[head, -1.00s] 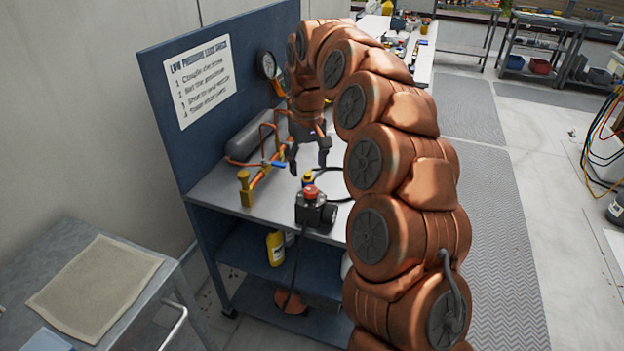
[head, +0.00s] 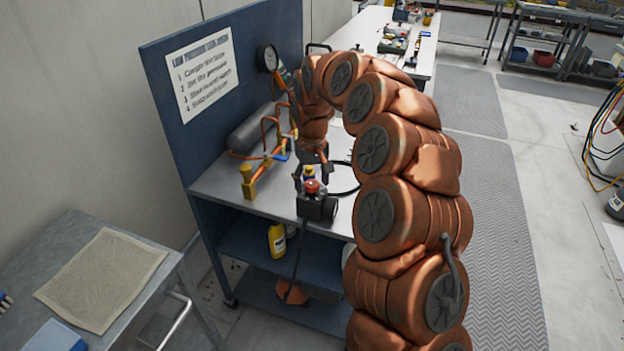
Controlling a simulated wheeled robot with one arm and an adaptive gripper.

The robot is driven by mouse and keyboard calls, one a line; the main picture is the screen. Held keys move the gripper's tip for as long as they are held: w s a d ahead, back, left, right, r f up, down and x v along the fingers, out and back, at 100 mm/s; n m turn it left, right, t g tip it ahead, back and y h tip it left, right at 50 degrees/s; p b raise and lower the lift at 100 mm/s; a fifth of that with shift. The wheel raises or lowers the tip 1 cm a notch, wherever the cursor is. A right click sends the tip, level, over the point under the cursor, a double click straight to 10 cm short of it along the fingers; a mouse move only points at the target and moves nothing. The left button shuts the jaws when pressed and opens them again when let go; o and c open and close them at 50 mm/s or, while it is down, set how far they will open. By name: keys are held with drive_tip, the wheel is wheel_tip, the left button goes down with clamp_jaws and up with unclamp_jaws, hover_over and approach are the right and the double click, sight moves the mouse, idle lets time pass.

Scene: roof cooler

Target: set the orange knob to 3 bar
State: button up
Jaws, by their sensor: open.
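A black device (head: 318,208) with a red-orange cap or knob (head: 312,187) on top stands at the front of the workbench. I cannot tell whether this is the orange knob of the task, and no bar marks are readable. My gripper (head: 312,178) is open, pointing down just behind the device. A small yellow and dark part (head: 309,174) shows between its fingers; I cannot tell whether they touch it. A round pressure gauge (head: 268,58) stands at the back panel, too small to read.
Copper pipes with a brass-coloured fitting (head: 248,182) and blue handle stand left of my gripper, beside a grey cylinder (head: 250,136). A black hose (head: 345,192) lies to the right. A cart with a beige cloth (head: 103,279) stands at the lower left.

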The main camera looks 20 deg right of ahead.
drive_tip(key=shift+c, duration=0.3)
drive_tip(key=c, duration=1.1)
